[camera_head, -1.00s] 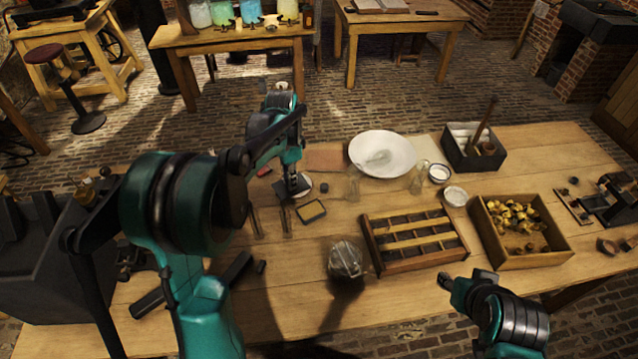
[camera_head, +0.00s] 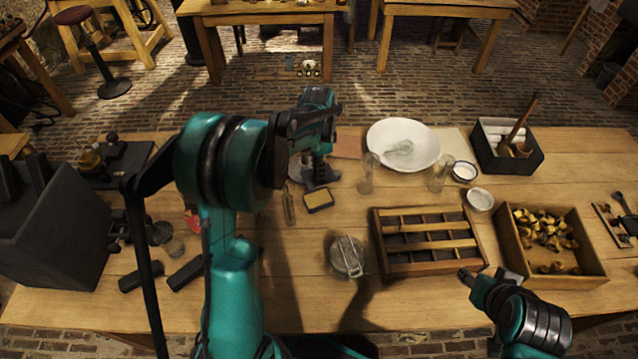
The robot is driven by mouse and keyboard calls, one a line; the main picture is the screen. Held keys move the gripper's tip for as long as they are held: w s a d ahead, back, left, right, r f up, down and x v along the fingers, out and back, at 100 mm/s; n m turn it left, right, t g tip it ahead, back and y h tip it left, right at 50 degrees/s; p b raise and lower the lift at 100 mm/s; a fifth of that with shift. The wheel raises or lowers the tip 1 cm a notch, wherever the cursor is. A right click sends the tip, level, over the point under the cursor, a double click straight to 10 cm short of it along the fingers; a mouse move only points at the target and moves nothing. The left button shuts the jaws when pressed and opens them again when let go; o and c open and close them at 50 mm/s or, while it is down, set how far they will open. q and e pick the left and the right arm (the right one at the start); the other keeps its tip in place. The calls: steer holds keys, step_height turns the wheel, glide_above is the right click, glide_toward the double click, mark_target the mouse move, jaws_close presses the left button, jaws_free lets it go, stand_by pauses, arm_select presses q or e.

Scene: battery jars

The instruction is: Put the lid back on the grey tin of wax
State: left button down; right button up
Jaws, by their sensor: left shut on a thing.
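A small rectangular tin (camera_head: 319,201) with a dark rim and a yellowish wax-like filling lies open on the table. My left gripper (camera_head: 320,179) points down just behind the tin in the picture. It is shut on a small dark flat piece (camera_head: 327,178), which seems to be the lid; the fingers partly hide it. The lid and tin look apart, but the height of the lid is hard to judge. My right gripper (camera_head: 467,276) hangs at the lower right, away from the tin; its jaws are too small to read.
A pale disc (camera_head: 296,170) is partly behind my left gripper. A glass jar (camera_head: 366,174) and white bowl (camera_head: 403,145) stand right of it. A wire-topped jar (camera_head: 348,257) and slatted wooden tray (camera_head: 429,265) are nearer. Bare table lies in front of the tin.

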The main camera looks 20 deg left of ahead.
arm_select(q)
step_height(320, 180, down, 4)
steer(key=shift+s+r+b, duration=0.1)
steer(key=shift+b, duration=0.65)
steer(key=shift+f+b, duration=2.2)
steer(key=shift+f, duration=1)
steer(key=shift+f, duration=0.1)
steer(key=c, duration=1)
jaws_free()
